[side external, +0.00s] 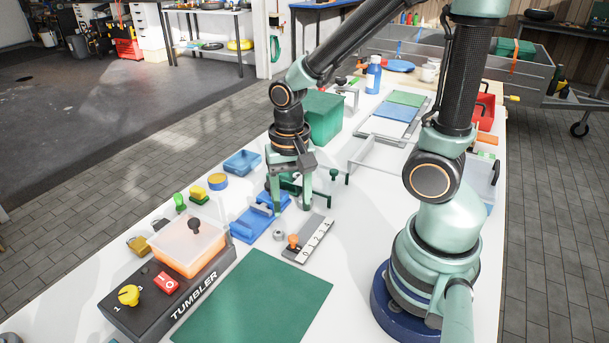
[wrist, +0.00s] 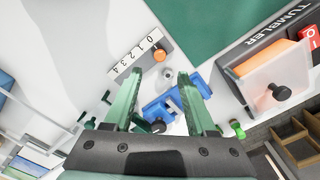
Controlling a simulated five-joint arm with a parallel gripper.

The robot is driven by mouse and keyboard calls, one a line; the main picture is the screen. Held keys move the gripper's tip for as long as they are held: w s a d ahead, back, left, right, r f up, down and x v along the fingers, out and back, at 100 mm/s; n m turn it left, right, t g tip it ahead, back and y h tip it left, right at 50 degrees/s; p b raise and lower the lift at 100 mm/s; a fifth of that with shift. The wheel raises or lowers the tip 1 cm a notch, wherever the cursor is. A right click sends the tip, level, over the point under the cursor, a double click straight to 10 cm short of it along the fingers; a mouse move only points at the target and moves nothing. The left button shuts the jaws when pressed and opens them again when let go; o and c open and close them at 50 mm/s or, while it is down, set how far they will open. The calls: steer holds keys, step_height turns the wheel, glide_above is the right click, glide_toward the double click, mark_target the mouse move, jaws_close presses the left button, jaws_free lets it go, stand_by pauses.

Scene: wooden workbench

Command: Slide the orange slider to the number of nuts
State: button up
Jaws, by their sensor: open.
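The orange slider knob (side external: 294,241) sits at one end of a grey track (side external: 312,243) with a white number strip. In the wrist view the orange knob (wrist: 159,55) is beside the 0 end of the strip (wrist: 137,57), which runs 0 to 4. One grey nut (side external: 279,235) lies on the bench between the track and a blue holder; it also shows in the wrist view (wrist: 167,73). My gripper (side external: 289,206) is open and empty, pointing down behind the slider and nut; its two fingers also show in the wrist view (wrist: 158,76).
The blue holder (side external: 258,222) and a dark green fixture (side external: 325,188) stand close to my fingers. A black tumbler box (side external: 165,300) with an orange, clear-covered bin (side external: 187,245) is at the left. A flat green mat (side external: 255,300) lies in front, clear.

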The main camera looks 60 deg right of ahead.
mark_target(293, 236)
step_height(293, 236, down, 8)
steer(key=shift+f, duration=0.1)
stand_by(0.4)
jaws_close()
stand_by(1.4)
